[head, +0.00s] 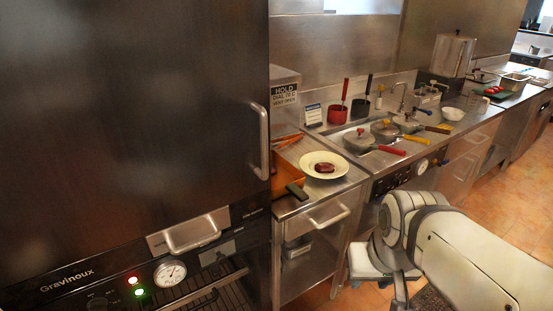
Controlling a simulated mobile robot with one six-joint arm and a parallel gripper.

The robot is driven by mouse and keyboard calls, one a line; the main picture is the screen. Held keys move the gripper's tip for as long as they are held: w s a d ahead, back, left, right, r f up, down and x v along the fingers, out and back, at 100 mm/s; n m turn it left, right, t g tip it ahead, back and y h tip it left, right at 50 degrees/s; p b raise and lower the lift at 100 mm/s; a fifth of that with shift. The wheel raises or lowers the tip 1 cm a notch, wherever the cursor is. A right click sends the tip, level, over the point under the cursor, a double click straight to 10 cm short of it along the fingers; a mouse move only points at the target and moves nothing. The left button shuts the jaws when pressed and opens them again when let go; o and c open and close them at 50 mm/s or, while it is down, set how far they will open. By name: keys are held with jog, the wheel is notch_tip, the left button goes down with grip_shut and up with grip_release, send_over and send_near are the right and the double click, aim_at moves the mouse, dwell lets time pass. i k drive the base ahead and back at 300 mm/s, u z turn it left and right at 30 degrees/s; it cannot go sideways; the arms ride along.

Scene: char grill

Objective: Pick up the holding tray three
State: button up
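I cannot pick out holding tray three in the head view. A sign reading HOLD, DIAL 70 C, VENT OPEN (284,94) is on a steel housing behind the large dark cabinet door (130,110), which hides much of that housing. An orange-brown container (287,180) with a dark handle sits on the counter below the sign, partly hidden by the cabinet edge. The end of my arm with my gripper (370,278) is low at the right, in front of the counters and apart from them. Its fingers are too unclear to tell open from shut.
A plate with a piece of meat (324,169) stands on the steel counter. Several lidded pans (359,141) with coloured handles sit behind it. A drawer handle (328,217) juts from the counter front. The grill unit (170,272) is at lower left. Tiled floor (525,220) is open at right.

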aim_at(288, 179)
jog(key=z, duration=0.05)
jog(key=i, duration=1)
jog(key=u, duration=0.05)
